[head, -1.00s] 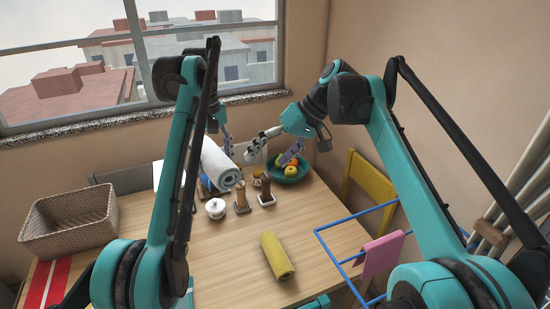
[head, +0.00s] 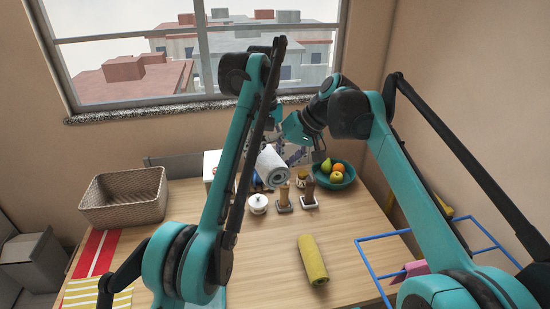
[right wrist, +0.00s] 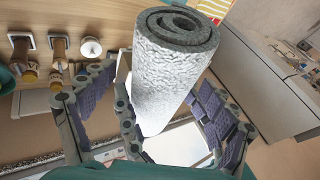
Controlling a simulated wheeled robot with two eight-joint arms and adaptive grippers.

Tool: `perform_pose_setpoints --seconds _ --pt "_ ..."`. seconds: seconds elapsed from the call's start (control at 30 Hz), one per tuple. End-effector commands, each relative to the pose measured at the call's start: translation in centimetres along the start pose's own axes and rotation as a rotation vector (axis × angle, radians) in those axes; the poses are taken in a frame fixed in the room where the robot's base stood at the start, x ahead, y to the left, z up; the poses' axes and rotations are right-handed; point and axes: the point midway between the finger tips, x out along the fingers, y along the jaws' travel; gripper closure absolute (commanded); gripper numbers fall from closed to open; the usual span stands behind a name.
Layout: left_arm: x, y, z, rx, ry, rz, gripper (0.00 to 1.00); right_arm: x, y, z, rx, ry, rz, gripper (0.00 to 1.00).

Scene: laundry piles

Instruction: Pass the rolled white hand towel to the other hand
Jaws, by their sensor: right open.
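The rolled white hand towel (head: 272,166) shows in the head view beyond the wooden-handled items, beside my left arm. In the right wrist view the roll (right wrist: 172,75) stands large between the spread fingers of my right gripper (right wrist: 160,115), its spiral end toward the top. My right gripper also shows in the head view (head: 297,153), open, just to the right of the towel. My left wrist is above the towel in the head view, partly behind my left forearm. The left fingers are mostly hidden, so their hold on the towel cannot be made out.
A teal fruit bowl (head: 336,182), a lidded white pot (head: 258,205) and two wooden-handled items (head: 283,200) stand near the towel. A yellow roll (head: 313,259) lies nearer. A wicker basket (head: 123,197) is at left, a blue rack (head: 385,237) at right.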

Motion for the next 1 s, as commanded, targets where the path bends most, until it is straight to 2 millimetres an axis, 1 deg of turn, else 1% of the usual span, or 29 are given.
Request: perform_pose_setpoints --seconds 0.1,0.13,0.33,0.4,0.43,0.5,0.83,0.93,1.0 --pt "0.0 0.0 0.0 0.000 0.000 0.000 0.74 0.0 0.0 0.0 0.000 0.000 0.000 0.13" --pt "0.0 0.0 0.0 0.000 0.000 0.000 0.74 0.0 0.0 0.0 0.000 0.000 0.000 0.19" --pt "0.0 0.0 0.0 0.000 0.000 0.000 0.74 0.0 0.0 0.0 0.000 0.000 0.000 0.72" --pt "0.0 0.0 0.0 0.000 0.000 0.000 0.74 0.0 0.0 0.0 -0.001 0.000 0.000 0.73" --pt "0.0 0.0 0.0 0.000 0.000 0.000 0.31 0.0 0.0 0.0 -0.001 0.000 0.000 0.73" --pt "0.0 0.0 0.0 0.000 0.000 0.000 0.15 0.0 0.0 0.0 -0.001 0.000 0.000 0.73" --pt "-0.1 0.0 -0.1 -0.006 0.002 0.008 0.15 0.0 0.0 0.0 0.000 0.000 0.000 0.73" --pt "-0.9 -0.1 -0.5 -0.046 0.020 0.068 0.15 0.0 0.0 0.0 0.000 0.000 0.000 0.73" --pt "-2.2 -0.2 -1.2 -0.109 0.047 0.158 0.15 0.0 0.0 0.0 0.000 0.000 0.000 0.73"
